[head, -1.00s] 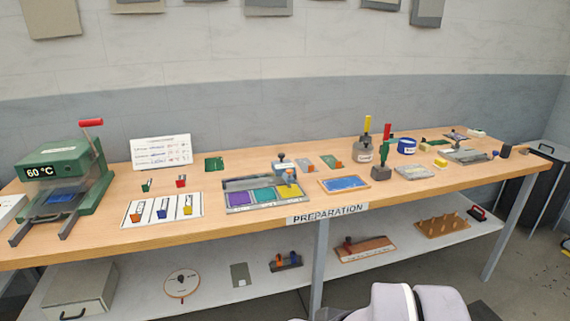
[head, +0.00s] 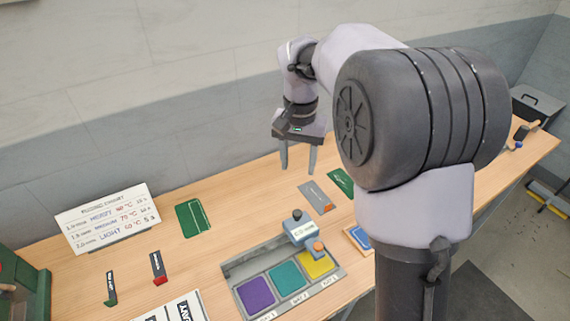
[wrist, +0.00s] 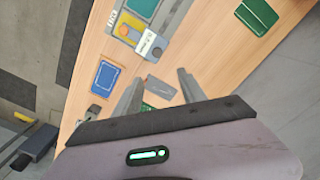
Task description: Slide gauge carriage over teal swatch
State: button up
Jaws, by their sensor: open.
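The gauge tray (head: 236,272) holds a purple swatch (head: 256,292), a teal swatch (head: 287,278) and a yellow swatch (head: 316,264) in a row. The pale gauge carriage (head: 300,231) sits at the right end of the tray's back channel, behind the yellow swatch. It has a dark knob on top and an orange knob at the yellow swatch's back edge. The carriage also shows in the wrist view (wrist: 148,43). My gripper (head: 298,168) is open and empty, fingers pointing down, above the bench behind the carriage and apart from it. Its fingers also show in the wrist view (wrist: 159,78).
Another green card (head: 193,217) lies left. A sign (head: 108,217) stands at the back left. My arm hides the bench's right part.

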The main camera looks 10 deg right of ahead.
jog(key=b, duration=0.3)
send_over(297, 212)
notch_tip(297, 212, down, 7)
notch_tip(297, 212, down, 10)
jog(key=shift+f+b, duration=0.1)
jog(key=shift+b, duration=1.15)
grip_shut()
